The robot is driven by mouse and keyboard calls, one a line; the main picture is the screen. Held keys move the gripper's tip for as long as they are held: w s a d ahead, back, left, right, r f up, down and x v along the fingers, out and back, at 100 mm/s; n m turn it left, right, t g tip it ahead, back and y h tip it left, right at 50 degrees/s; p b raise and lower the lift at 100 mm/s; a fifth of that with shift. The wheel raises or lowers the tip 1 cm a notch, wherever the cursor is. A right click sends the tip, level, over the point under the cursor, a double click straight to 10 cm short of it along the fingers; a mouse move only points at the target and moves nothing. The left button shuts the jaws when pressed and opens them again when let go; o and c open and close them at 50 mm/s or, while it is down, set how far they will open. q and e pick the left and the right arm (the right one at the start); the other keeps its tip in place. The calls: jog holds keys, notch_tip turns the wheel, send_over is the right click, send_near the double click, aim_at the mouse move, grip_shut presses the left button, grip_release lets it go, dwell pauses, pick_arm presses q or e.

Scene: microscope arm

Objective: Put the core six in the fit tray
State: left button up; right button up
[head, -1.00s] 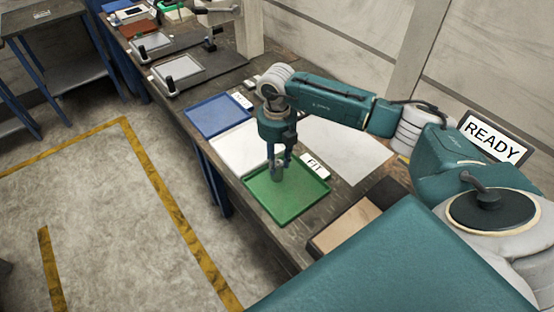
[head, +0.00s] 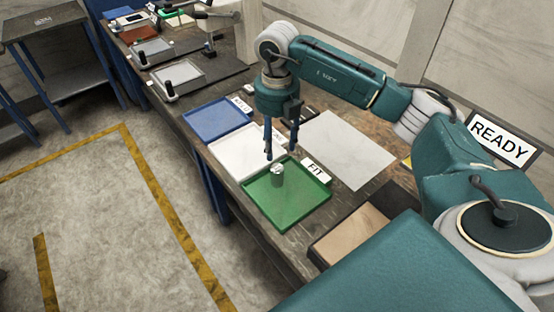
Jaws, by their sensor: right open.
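The core (head: 277,176) is a small grey cylinder with a lighter top. It stands upright on the green fit tray (head: 295,216), toward the tray's back left part. A white label reading FIT (head: 316,170) sits at the tray's back right edge. My right gripper (head: 281,154) is open and empty, pointing down just above and behind the core, apart from it. My left gripper is not in view. Whether the core carries a number cannot be read.
A white tray (head: 236,165) and a blue tray (head: 214,119) lie behind the green one. A white sheet (head: 347,150) lies to the right. A box with a tan inside (head: 349,236) is in front. A READY sign (head: 502,139) stands at right.

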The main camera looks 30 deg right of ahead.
jog(key=shift+r, duration=1.55)
